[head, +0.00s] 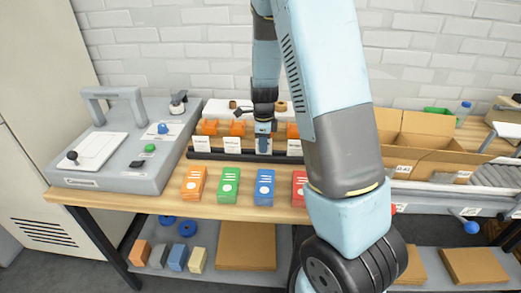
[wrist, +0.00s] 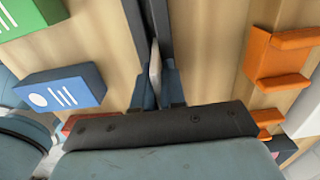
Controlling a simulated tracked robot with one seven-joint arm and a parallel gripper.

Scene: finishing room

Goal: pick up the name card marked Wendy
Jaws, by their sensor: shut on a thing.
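Several white name cards stand in a row along the dark rail (head: 225,157) on the bench; one is the left card (head: 201,144), another the card beside it (head: 232,145), another the card to the right (head: 294,148). Their lettering is too small to read, so I cannot tell which is marked Wendy. My gripper (head: 263,142) is over the row, between the second card and the right one. In the wrist view my gripper (wrist: 157,90) is shut on a thin white card (wrist: 155,62), seen edge-on at the rail. Its face is hidden.
Orange holders (head: 208,127) stand close behind the cards. Orange, green, blue (head: 264,188) and red boxes stand in front. A grey machine (head: 120,150) is at left and an open cardboard box (head: 430,135) at right. My arm hides part of the bench.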

